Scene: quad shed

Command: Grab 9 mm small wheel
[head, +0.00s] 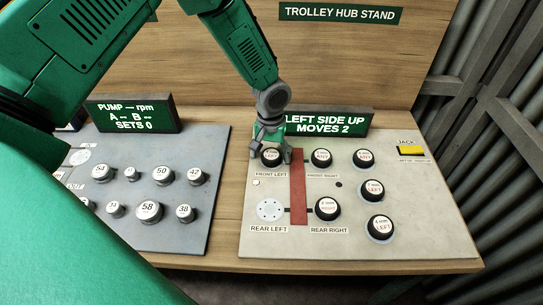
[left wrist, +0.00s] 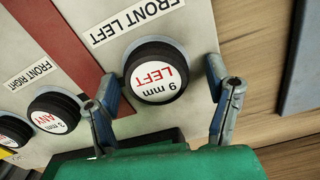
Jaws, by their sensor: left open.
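The 9 mm small wheel (left wrist: 155,75) is a black ribbed wheel with a white cap reading "9 mm LEFT". It sits at the FRONT LEFT place of the trolley hub panel, and in the head view the wheel (head: 270,158) is partly covered by my gripper. My left gripper (head: 275,155) is over it from above. In the left wrist view the two fingers of the gripper (left wrist: 165,98) are apart, one on either side of the wheel's near edge, with nothing clearly held. I cannot tell whether a finger touches it. My right gripper is not in view.
A 3 mm ANY wheel (left wrist: 52,110) is at FRONT RIGHT, beside the red strip (head: 298,190). More wheels, such as the 7 mm one (head: 372,190), stand at the right. REAR LEFT is a bare hub (head: 270,210). A pump panel (head: 150,225) with several knobs lies left.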

